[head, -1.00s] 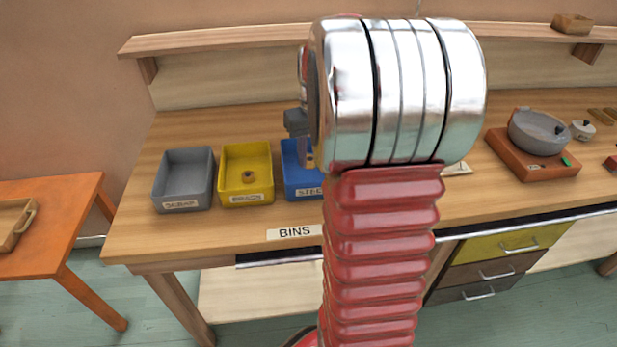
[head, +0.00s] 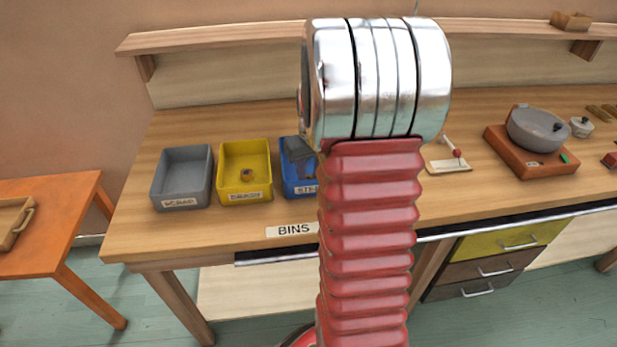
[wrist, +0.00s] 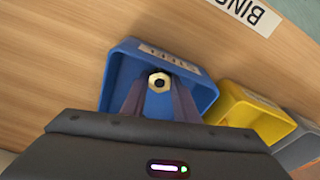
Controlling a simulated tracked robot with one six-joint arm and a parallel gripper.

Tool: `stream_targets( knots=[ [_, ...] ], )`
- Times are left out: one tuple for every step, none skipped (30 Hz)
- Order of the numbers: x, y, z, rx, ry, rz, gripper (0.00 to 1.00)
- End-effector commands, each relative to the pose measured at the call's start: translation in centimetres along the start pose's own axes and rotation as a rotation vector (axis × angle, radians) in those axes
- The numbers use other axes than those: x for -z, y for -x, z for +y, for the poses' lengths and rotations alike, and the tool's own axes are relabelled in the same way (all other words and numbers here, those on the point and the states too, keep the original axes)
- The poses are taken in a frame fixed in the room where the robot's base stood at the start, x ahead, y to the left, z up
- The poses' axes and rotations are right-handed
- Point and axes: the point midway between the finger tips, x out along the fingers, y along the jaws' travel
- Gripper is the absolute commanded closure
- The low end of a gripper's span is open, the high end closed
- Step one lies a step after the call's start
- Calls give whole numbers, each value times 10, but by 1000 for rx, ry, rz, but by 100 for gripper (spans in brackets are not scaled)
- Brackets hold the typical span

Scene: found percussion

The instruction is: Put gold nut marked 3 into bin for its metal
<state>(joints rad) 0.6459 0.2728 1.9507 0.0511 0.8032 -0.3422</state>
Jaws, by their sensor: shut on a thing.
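My gripper (wrist: 158,92) is shut on a pale gold hex nut (wrist: 159,82) with a dark hole, held between the fingertips. No number can be read on it. In the wrist view the nut and fingers are over or inside the blue bin (wrist: 206,92), labelled STEEL; I cannot tell whether the nut touches its floor. In the head view the grey gripper shows at the blue bin (head: 288,184), partly hidden by my arm, and the held nut cannot be made out. The yellow bin (head: 232,152), labelled BRASS, holds another brownish nut (head: 247,175).
The grey SCRAP bin (head: 181,157) stands left of the yellow bin. A BINS label (head: 292,230) lies in front. A grey bowl (head: 537,128) on a red-brown base and a small card with a red knob (head: 457,153) are at right. A shelf (head: 220,40) runs behind.

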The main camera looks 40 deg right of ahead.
Motion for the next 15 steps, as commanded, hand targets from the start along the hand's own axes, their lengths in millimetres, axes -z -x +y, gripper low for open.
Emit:
stream_targets(
  knots=[
    [-1,-4,0,0,0,-1,98],
    [-1,-5,0,0,0,-1,98],
    [-1,-5,0,0,0,0,98],
    [-1,-5,0,0,-1,0,98],
    [-1,-5,0,0,-1,1,98],
    [-1,-5,0,0,-1,1,98],
    [-1,-5,0,0,-1,1,98],
    [-1,-5,0,0,-1,1,98],
    [-1,-5,0,0,-1,1,98],
    [-1,-5,1,0,-1,0,98],
    [-1,-6,1,0,-1,0,98],
    [-1,-6,1,0,-1,0,98],
    [-1,-7,1,0,-1,0,72],
    [-1,-7,1,0,-1,0,70],
    [-1,-7,1,0,-1,0,67]
  ],
)
